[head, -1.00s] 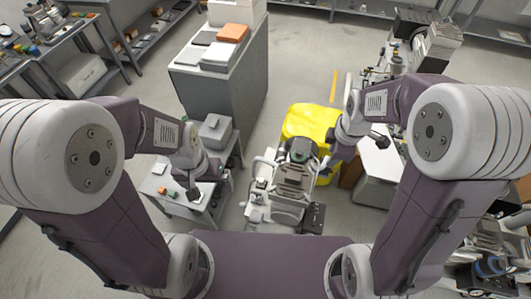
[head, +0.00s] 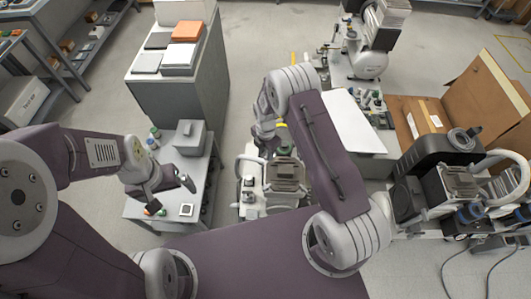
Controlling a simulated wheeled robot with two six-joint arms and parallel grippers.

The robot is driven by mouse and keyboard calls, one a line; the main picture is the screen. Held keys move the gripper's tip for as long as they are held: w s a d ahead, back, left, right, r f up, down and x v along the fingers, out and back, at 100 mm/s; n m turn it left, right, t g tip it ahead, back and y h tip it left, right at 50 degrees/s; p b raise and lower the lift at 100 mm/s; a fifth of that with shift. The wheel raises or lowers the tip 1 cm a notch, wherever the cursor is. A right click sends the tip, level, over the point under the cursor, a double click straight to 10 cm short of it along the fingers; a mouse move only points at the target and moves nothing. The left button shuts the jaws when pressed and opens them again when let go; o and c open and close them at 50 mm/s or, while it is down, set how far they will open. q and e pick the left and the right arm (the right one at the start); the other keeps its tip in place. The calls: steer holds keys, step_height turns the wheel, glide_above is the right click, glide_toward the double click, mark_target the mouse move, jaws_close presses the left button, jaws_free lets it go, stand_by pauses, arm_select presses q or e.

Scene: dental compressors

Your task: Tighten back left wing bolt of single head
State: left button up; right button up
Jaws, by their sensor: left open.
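The single-head compressor (head: 284,176) stands low in front of me in the head view, a grey ribbed block on a pale frame with a dark top part. Its wing bolts are too small to make out. My right arm arches over from the right, and its wrist (head: 262,122) hangs at the compressor's far left side. The fingers of my right gripper are mostly hidden there, so I cannot tell their state or whether they touch anything. My left gripper (head: 170,190) is open and empty above the small grey side table (head: 165,222), left of the compressor.
The side table holds a grey box (head: 189,137), small bottles and small parts. A grey cabinet (head: 182,98) with stacked books stands behind it. To the right are a white-topped bench (head: 342,118), an open cardboard box (head: 480,92) and a black compressor unit (head: 432,160).

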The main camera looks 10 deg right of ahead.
steer(key=shift+s+d+f, duration=0.15)
steer(key=shift+d+f, duration=0.1)
steer(key=shift+f, duration=0.45)
steer(key=shift+a+f, duration=0.1)
steer(key=shift+a, duration=0.15)
steer(key=shift+c, duration=0.3)
steer(key=shift+d, duration=0.1)
jaws_close()
arm_select(q)
steer(key=shift+s+d+r, duration=0.1)
steer(key=shift+r, duration=0.05)
